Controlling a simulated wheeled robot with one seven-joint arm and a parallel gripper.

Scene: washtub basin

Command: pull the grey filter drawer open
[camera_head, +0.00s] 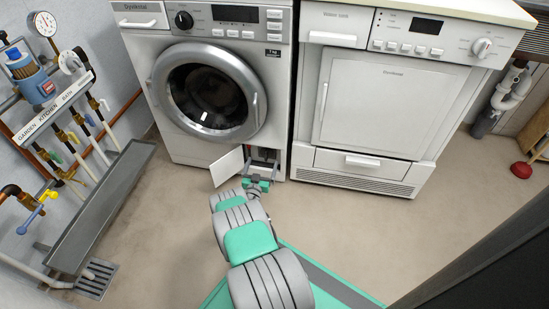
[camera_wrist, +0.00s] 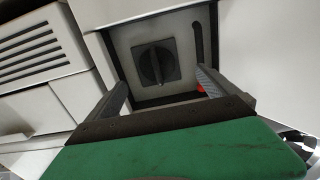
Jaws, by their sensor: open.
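The washing machine (camera_head: 187,90) has a small service recess (camera_head: 266,155) open low at its front right. In the wrist view, a grey square plate with a dark round knob (camera_wrist: 156,62) sits inside this recess; I take it as the filter part. No other grey drawer front can be made out. My gripper (camera_head: 257,181) is low in front of the recess. In the wrist view, its two fingers (camera_wrist: 162,80) are apart, one on each side below the knob, with nothing between them. I cannot tell whether a finger touches the recess edge.
The white flap (camera_head: 227,166) of the recess stands open to the left. A dark strip or hose (camera_wrist: 197,42) and a red piece (camera_wrist: 200,88) are beside the knob. The dryer (camera_head: 385,100) stands close on the right. The floor (camera_head: 165,215) at left is clear.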

